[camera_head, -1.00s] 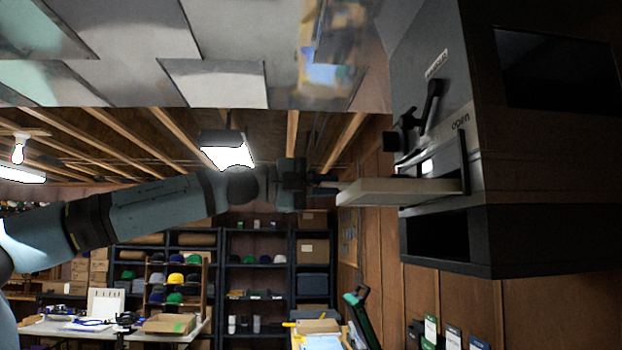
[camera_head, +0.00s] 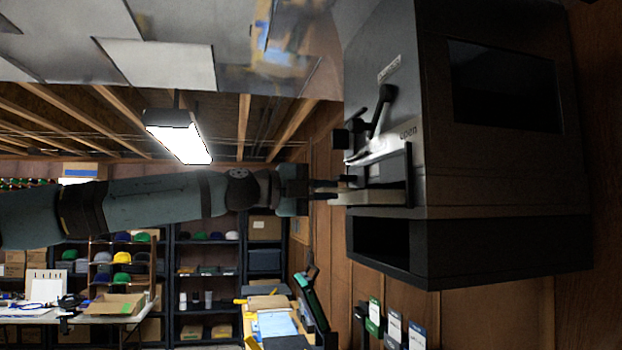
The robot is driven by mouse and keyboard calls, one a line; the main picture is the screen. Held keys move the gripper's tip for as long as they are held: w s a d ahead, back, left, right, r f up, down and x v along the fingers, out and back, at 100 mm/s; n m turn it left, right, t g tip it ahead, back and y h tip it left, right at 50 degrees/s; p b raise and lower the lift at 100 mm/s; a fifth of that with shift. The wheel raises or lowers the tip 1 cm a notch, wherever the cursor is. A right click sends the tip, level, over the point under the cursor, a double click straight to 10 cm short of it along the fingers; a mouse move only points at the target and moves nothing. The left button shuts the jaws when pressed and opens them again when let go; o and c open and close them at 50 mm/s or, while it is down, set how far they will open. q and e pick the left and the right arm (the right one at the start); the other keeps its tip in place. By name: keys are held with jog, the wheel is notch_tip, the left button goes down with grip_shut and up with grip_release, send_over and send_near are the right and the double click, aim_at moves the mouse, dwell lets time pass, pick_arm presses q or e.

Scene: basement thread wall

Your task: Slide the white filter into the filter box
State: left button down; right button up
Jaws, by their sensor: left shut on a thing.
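The filter box (camera_head: 480,180) is a large grey and black unit on the wall at the right. The white filter (camera_head: 372,198) lies level, with its right part inside the box's slot and its left end sticking out. My left gripper (camera_head: 328,190) is shut on that left end, just outside the box. A black lever (camera_head: 380,108) sits on the box's side above the slot, near a label reading "open". The filter's inner end is hidden in the box. My right gripper is not in view.
A dark opening (camera_head: 380,240) lies below the slot. A metal duct (camera_head: 170,60) runs overhead, and a lit lamp (camera_head: 180,140) hangs near my arm. Shelves and a white table (camera_head: 60,318) stand behind. Cards hang on the wooden wall below the box.

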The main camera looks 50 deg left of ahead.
aim_at(344, 193)
pick_arm(q)
jog(key=p+x, duration=0.2)
jog(key=shift+w+d+r, duration=0.2)
jog(key=shift+w, duration=0.15)
jog(key=shift+p+x, duration=0.8)
jog(key=shift+x, duration=0.3)
jog(key=shift+w+f, duration=0.15)
jog(key=shift+f, duration=0.05)
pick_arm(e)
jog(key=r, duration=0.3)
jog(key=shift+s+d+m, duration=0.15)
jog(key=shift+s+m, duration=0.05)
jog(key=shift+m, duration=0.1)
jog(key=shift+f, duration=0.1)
pick_arm(q)
jog(key=shift+f, duration=0.2)
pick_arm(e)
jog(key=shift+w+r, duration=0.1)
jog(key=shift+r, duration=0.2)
pick_arm(q)
jog(key=shift+d, duration=0.1)
jog(key=shift+x, duration=1.05)
jog(key=c, duration=1.1)
grip_release()
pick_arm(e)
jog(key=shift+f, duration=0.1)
